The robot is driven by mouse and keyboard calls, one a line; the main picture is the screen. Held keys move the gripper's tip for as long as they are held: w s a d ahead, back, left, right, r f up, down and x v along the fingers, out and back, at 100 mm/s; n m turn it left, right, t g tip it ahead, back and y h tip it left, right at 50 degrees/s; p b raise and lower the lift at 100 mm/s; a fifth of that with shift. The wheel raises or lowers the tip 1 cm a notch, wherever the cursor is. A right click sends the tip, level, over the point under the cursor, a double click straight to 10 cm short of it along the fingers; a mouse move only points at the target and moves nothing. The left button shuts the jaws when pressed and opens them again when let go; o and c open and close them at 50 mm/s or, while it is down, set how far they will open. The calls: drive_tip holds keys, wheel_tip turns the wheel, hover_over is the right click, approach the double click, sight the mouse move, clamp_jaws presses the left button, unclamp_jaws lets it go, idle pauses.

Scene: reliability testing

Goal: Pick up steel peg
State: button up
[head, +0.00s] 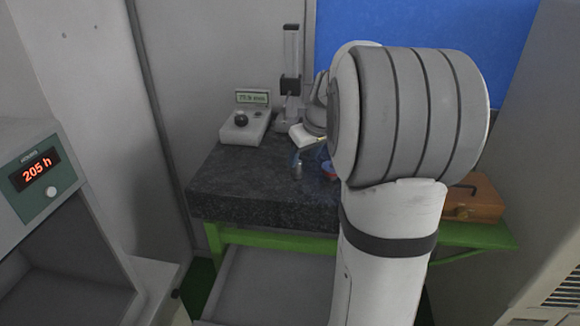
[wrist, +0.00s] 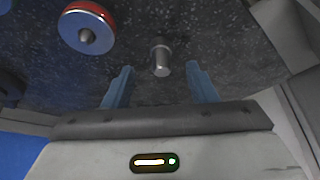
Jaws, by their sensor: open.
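The steel peg (wrist: 161,58) is a short grey metal cylinder with a wider collar. In the wrist view it stands on the dark speckled slab, beyond and between the tips of my gripper's two blue fingers. My gripper (wrist: 160,83) is open, and nothing is held between the fingers. In the head view the peg (head: 297,170) shows small on the slab, just below my gripper (head: 303,154), which is partly hidden by my arm.
A blue and red disc with a central knob (wrist: 87,30) lies on the slab beside the peg. A gauge stand (head: 291,75) and a small display box (head: 245,122) stand at the back of the granite slab (head: 255,190). A wooden box (head: 472,197) is at the right.

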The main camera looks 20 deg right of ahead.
sight(299, 162)
drive_tip(key=p+x, duration=0.1)
drive_tip(key=x, duration=0.4)
drive_tip(key=shift+w+a+p, duration=0.15)
drive_tip(key=shift+w+p, duration=0.25)
drive_tip(key=shift+w, duration=0.05)
clamp_jaws()
